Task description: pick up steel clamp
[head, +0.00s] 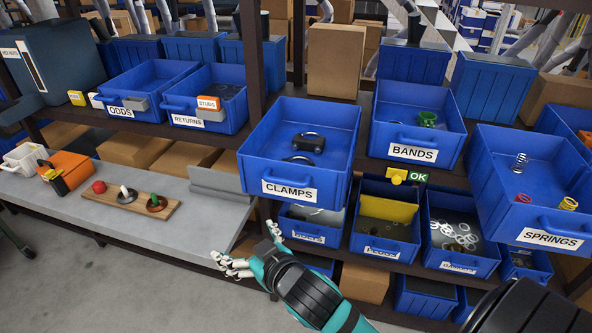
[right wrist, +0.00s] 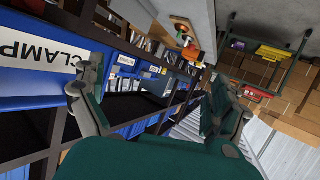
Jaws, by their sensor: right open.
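The blue bin labelled CLAMPS (head: 259,165) is pulled out of the rack in the middle of the head view. Two dark, metallic clamps lie inside it: an upper one (head: 312,140) and a lower one (head: 298,159), partly hidden by the bin's front wall. I cannot tell which is steel. My right gripper (head: 243,245) is open and empty, below and left of the bin's front. In the right wrist view its fingers (right wrist: 157,72) are spread apart with nothing between them, and the CLAMPS label (right wrist: 38,54) shows at the left. My left gripper is not in view.
The BANDS bin (head: 376,128) and SPRINGS bin (head: 490,195) stand to the right. Lower bins with rings sit underneath. A grey bench (head: 190,235) at the left carries a wooden board (head: 132,209) with small parts. Open floor lies at the lower left.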

